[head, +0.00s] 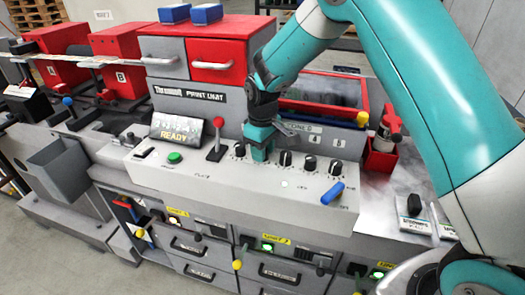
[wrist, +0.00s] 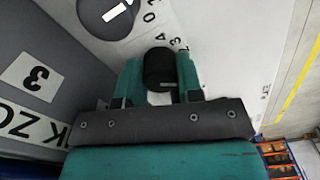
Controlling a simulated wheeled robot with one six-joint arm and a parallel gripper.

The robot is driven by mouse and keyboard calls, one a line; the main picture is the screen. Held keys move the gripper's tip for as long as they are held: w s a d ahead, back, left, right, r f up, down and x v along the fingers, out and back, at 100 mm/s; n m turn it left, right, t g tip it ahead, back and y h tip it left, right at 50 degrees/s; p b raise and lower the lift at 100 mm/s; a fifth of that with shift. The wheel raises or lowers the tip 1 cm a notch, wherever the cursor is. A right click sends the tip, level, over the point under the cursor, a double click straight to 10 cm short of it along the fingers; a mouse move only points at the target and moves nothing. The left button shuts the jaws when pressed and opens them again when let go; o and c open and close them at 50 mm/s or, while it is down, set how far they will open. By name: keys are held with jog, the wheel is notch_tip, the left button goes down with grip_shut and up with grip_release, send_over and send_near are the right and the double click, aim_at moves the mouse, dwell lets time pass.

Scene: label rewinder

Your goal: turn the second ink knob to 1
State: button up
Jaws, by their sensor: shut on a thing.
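The second ink knob (wrist: 160,68) is black and sits between the two green fingers of my gripper (wrist: 160,80) in the wrist view. A small light mark shows on its near side; I cannot read which number it points to. In the head view, my gripper (head: 260,152) reaches down onto the sloped panel (head: 225,180), shut on this knob and hiding it. The first knob (head: 239,150) stands just to its left. A knob with a white pointer line (wrist: 117,11) shows at the top of the wrist view, with printed digits beside it.
More black knobs, the third (head: 285,159) among them, stand close to the right of my gripper. A red-topped lever (head: 217,138) and a green button (head: 174,157) are to the left. A blue-handled lever (head: 332,193) is at the panel's right. An upright back wall with number labels rises behind.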

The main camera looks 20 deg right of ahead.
jog(key=shift+w, duration=0.1)
dwell(0.3)
jog(key=o, duration=0.9)
jog(key=shift+r, duration=0.1)
notch_tip(320, 180, up, 17)
jog(key=b, duration=0.4)
jog(key=shift+r, duration=0.15)
